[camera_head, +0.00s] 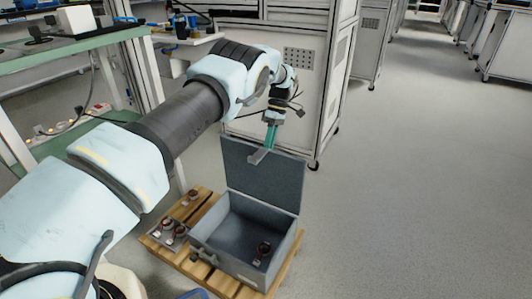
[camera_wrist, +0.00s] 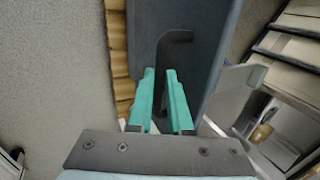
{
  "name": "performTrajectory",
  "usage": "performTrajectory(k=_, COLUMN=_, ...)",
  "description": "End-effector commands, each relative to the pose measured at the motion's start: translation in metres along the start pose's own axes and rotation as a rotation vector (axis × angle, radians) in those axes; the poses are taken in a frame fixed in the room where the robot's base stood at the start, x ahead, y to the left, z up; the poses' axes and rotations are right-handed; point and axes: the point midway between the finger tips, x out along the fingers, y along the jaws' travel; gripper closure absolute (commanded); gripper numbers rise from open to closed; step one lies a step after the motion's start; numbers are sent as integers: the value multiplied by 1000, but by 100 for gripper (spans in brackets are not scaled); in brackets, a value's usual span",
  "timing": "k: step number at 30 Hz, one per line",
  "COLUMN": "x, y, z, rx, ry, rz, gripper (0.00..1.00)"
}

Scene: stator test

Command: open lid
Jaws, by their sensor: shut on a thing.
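A grey-blue metal box (camera_head: 222,255) stands on a wooden pallet. Its lid (camera_head: 282,182) stands roughly upright at the back edge, so the box is open. A bent bar handle (camera_head: 259,156) sits at the lid's upper part; in the wrist view the dark handle (camera_wrist: 162,55) runs down between my fingers. My gripper (camera_head: 270,138) has green fingers and is shut on the handle. It also shows in the wrist view (camera_wrist: 166,105). A small dark reddish part (camera_head: 262,250) lies inside the box at its front right.
Several similar parts (camera_head: 172,232) stand on the pallet (camera_head: 172,255) left of the box. A large grey cabinet (camera_head: 300,85) stands behind the lid. A green-topped workbench (camera_head: 65,47) is at the left. The floor at the right is clear.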

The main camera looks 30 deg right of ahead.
Motion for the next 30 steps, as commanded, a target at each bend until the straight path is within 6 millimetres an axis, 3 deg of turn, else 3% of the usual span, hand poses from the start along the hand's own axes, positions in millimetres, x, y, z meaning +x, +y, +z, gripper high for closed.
performTrajectory(k=1, x=7, y=2, z=1, rx=0, ry=-3, rz=-8, gripper=100)
performTrajectory(k=16, x=7, y=3, z=1, rx=0, ry=-3, rz=-12, gripper=100)
performTrajectory(k=17, x=7, y=3, z=1, rx=0, ry=-3, rz=-12, gripper=81)
performTrajectory(k=24, x=3, y=3, z=0, rx=0, ry=-2, rz=-8, gripper=54)
performTrajectory(k=30, x=2, y=3, z=0, rx=0, ry=-1, rz=-6, gripper=53)
